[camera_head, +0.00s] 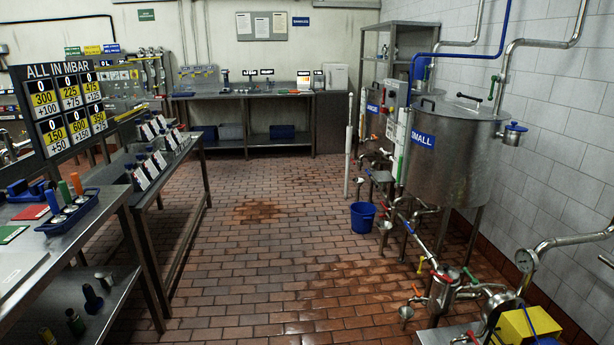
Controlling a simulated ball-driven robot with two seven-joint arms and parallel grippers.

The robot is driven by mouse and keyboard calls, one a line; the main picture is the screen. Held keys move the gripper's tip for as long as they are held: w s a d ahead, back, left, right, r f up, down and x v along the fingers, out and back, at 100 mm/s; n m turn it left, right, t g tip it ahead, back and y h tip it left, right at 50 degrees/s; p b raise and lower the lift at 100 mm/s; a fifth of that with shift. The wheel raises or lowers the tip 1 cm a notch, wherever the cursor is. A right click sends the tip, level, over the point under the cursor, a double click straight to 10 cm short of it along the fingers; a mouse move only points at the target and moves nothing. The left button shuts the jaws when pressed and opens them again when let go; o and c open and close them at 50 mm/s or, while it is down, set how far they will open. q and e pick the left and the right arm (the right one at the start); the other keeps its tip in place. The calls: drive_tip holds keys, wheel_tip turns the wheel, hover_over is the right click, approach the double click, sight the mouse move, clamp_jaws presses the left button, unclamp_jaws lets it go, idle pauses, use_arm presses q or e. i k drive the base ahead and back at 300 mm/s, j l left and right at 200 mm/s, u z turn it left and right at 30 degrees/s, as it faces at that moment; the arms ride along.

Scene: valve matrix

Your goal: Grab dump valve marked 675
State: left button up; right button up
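Neither of my grippers is in view. I can read no 675 marking on anything, so I cannot tell which valve is the one named. Several small valves sit on the pipework at the lower right: one with a yellow handle (421,264), one with a red handle (452,274) and one with a green handle (470,275). They are beside a small steel vessel (442,296). More small fittings run along the pipes below the steel tank (455,165) labelled SMALL. Their markings are too small to read.
The brick floor (270,240) is open down the middle. A blue bucket (362,217) stands near the tank. Steel tables (25,268) line the left, under a board (65,105) headed ALL IN MBAR. A workbench (240,94) stands at the back wall. A yellow box (528,326) is lower right.

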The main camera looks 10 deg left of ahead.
sight(147, 167)
drive_tip(key=i+u, duration=0.15)
drive_tip(key=i, duration=0.25)
drive_tip(key=i+l+u, duration=0.15)
drive_tip(key=i, duration=0.25)
drive_tip(key=i+l+u, duration=0.2)
drive_tip(key=i, duration=0.2)
drive_tip(key=i+l+u, duration=0.25)
drive_tip(key=i+u, duration=0.25)
drive_tip(key=i+l+u, duration=0.75)
drive_tip(key=l+u, duration=0.25)
